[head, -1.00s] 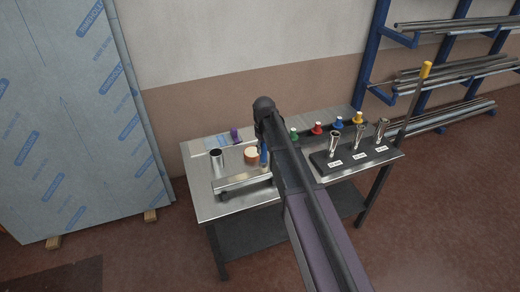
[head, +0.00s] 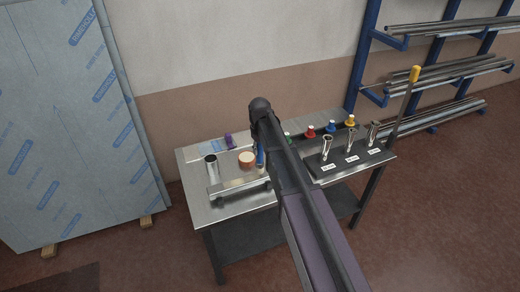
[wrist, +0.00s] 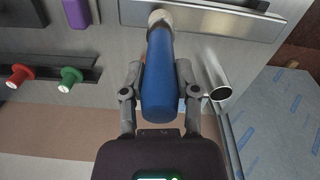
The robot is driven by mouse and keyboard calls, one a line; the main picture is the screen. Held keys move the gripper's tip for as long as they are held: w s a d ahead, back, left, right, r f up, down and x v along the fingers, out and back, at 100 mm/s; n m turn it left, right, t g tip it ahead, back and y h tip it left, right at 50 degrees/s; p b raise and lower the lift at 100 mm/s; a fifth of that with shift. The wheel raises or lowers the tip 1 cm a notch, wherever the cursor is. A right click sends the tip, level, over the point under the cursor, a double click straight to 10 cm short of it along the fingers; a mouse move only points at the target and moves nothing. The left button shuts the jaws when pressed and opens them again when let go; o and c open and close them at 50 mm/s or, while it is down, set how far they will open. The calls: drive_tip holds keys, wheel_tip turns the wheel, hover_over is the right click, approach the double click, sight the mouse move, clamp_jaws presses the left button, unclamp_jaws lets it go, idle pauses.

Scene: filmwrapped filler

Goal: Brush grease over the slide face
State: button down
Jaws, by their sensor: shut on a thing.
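My gripper (wrist: 160,84) is shut on the blue handle of a brush (wrist: 159,75) in the wrist view. The brush's pale tip (wrist: 157,17) is at the edge of the long steel slide (wrist: 210,20); I cannot tell whether they touch. In the head view, the brush's blue handle (head: 260,157) shows just left of my arm, and the gripper is hidden behind the arm. The slide (head: 236,189) lies along the front left of the steel table.
An open metal cup (head: 211,167) stands left of the pot, with a purple item (head: 229,140) behind. Red (head: 310,131), blue (head: 330,125) and yellow (head: 351,120) topped pieces line the back.

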drive_tip(key=shift+r+p, duration=1.6)
drive_tip(key=shift+r, duration=0.3)
